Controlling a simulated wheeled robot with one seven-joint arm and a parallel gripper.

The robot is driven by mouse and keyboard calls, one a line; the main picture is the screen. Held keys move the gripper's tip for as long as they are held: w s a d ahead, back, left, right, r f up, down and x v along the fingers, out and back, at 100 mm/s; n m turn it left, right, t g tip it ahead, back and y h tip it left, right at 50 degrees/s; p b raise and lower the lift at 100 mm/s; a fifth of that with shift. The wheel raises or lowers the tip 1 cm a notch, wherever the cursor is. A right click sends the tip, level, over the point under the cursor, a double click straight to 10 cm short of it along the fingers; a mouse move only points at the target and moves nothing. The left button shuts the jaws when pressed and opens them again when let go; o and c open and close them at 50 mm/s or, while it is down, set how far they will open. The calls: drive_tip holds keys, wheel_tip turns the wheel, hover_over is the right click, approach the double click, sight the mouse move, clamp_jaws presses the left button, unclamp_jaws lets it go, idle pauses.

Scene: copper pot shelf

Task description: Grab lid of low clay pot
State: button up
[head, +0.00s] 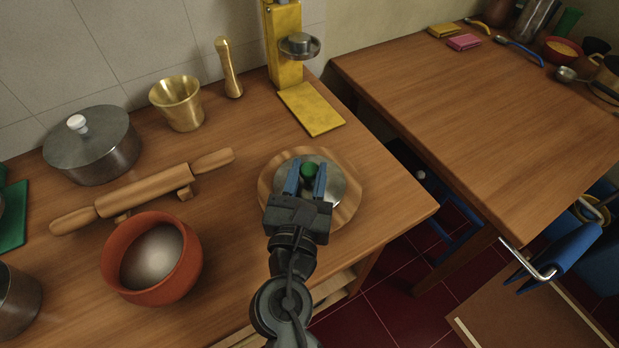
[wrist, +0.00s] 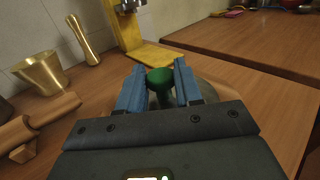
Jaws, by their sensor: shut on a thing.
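A round grey metal lid (head: 338,184) with a green knob (head: 309,170) is over a tan, wavy-edged plate (head: 350,207) on the wooden counter. My gripper (head: 306,180) is shut on the green knob, with one blue finger on each side. The wrist view shows the knob (wrist: 160,80) between the fingers, with part of the lid (wrist: 216,92) behind. My gripper hides the near part of the lid, and I cannot tell whether the lid touches the plate. A low reddish clay pot (head: 118,262) stands uncovered to the left, its inside pale grey.
A rolling pin (head: 140,192) on its rest lies behind the clay pot. A lidded steel pot (head: 95,150), brass mortar (head: 178,103), pestle (head: 229,70) and yellow stand (head: 312,108) are along the back. A gap separates this counter from the right table (head: 470,120).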

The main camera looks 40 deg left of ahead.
drive_tip(key=shift+c, duration=1)
drive_tip(key=shift+r, duration=0.1)
